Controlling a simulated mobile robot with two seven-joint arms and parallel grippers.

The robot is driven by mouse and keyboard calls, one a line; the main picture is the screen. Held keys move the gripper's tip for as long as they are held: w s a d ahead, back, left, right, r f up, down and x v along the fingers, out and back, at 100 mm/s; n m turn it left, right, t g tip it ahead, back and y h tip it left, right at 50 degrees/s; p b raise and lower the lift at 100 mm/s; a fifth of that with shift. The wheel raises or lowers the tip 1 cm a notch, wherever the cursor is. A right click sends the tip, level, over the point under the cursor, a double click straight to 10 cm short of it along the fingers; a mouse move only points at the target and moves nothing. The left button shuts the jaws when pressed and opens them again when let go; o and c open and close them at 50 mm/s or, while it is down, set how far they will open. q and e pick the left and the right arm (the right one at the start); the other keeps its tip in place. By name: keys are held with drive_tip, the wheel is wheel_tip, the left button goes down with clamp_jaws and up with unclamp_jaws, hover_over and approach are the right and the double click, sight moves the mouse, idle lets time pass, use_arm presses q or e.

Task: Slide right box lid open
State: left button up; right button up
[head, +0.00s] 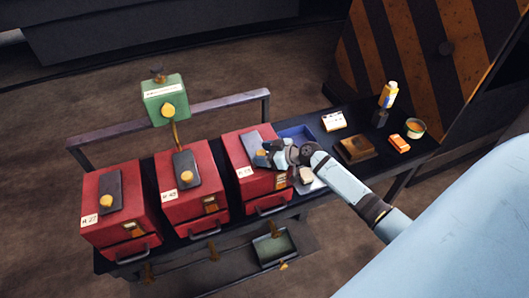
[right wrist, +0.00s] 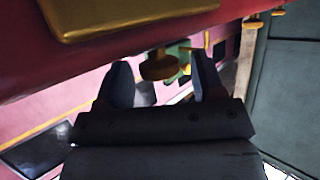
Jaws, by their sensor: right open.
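The right red box (head: 245,172) stands at the right end of a row of similar red boxes on the dark bench. Its dark grey lid (head: 249,141) lies on top, partly covered by my right gripper (head: 268,153). A yellow knob (head: 261,153) shows at the gripper's tips. In the right wrist view my right gripper (right wrist: 163,80) is open, with a brownish-yellow knob (right wrist: 159,67) between or just beyond its fingers. I cannot tell whether they touch it. My left gripper is not in view.
The middle (head: 211,199) and left (head: 145,225) red boxes have similar knobbed lids. A green box (head: 155,92) stands on a post behind.

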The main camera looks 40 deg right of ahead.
clamp_jaws()
drive_tip(key=s+a+b, duration=0.1)
drive_tip(key=s+b, duration=0.1)
drive_tip(key=s, duration=0.4)
drive_tip(key=shift+s+a, duration=0.3)
drive_tip(key=shift+a, duration=0.05)
drive_tip(key=shift+f, duration=0.1)
drive_tip(key=shift+c, duration=0.3)
unclamp_jaws()
drive_tip(key=shift+s, duration=0.1)
drive_tip(key=shift+o, duration=0.3)
